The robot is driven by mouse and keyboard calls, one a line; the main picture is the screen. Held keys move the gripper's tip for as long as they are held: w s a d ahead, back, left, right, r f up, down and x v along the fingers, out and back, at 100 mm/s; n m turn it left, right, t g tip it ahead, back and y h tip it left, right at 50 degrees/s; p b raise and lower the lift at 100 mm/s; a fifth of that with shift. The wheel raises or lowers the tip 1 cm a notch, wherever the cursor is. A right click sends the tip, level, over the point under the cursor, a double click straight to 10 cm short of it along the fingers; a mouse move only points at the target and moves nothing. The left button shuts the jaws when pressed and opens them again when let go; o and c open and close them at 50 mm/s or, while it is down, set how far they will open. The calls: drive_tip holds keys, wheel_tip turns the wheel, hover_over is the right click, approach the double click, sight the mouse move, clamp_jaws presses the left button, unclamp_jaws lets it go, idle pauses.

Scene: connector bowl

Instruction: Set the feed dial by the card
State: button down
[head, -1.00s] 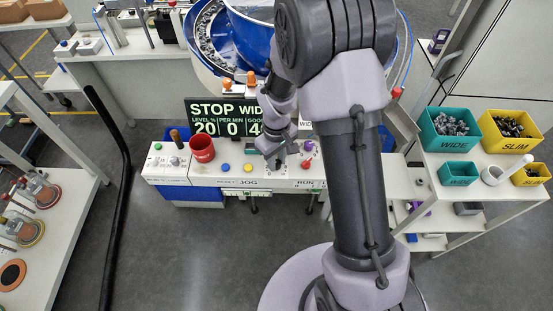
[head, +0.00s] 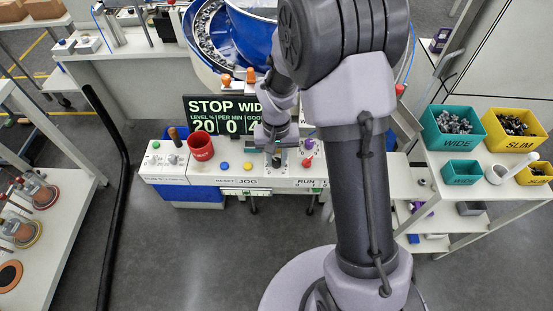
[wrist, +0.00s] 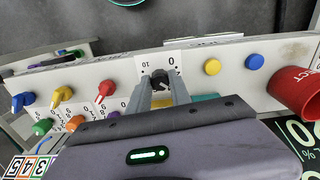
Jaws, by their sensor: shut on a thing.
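The feed dial is a small black knob (wrist: 159,83) on a white plate marked 0 and 10, on the front panel in the wrist view. My gripper (wrist: 162,92) is shut on this knob, with one grey finger on each side. In the head view my gripper (head: 276,154) points down at the panel. A card with coloured number squares (wrist: 30,168) shows partly at the lower left of the wrist view; most of it is cut off. The display (head: 222,113) reads STOP, level 20, per min 0; its right side is hidden by my arm.
Blue (wrist: 213,67) and yellow (wrist: 255,62) buttons and a red cup (wrist: 296,93) stand right of the dial. Several coloured knobs (wrist: 62,95) stand left of it. A blue bowl feeder (head: 225,40) is behind. Teal (head: 453,130) and yellow (head: 512,130) bins stand at right.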

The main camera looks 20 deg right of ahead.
sight(276, 161)
drive_tip(key=m+b, duration=0.1)
drive_tip(key=m, duration=0.4)
drive_tip(key=shift+b, duration=0.4)
drive_tip(key=shift+m+b, duration=0.7)
drive_tip(key=shift+m, duration=1.6)
drive_tip(key=c, duration=1.2)
unclamp_jaws()
drive_tip(key=shift+r, duration=0.1)
wheel_tip(276, 161, up, 17)
drive_tip(key=p, duration=0.6)
drive_tip(key=shift+r, duration=0.15)
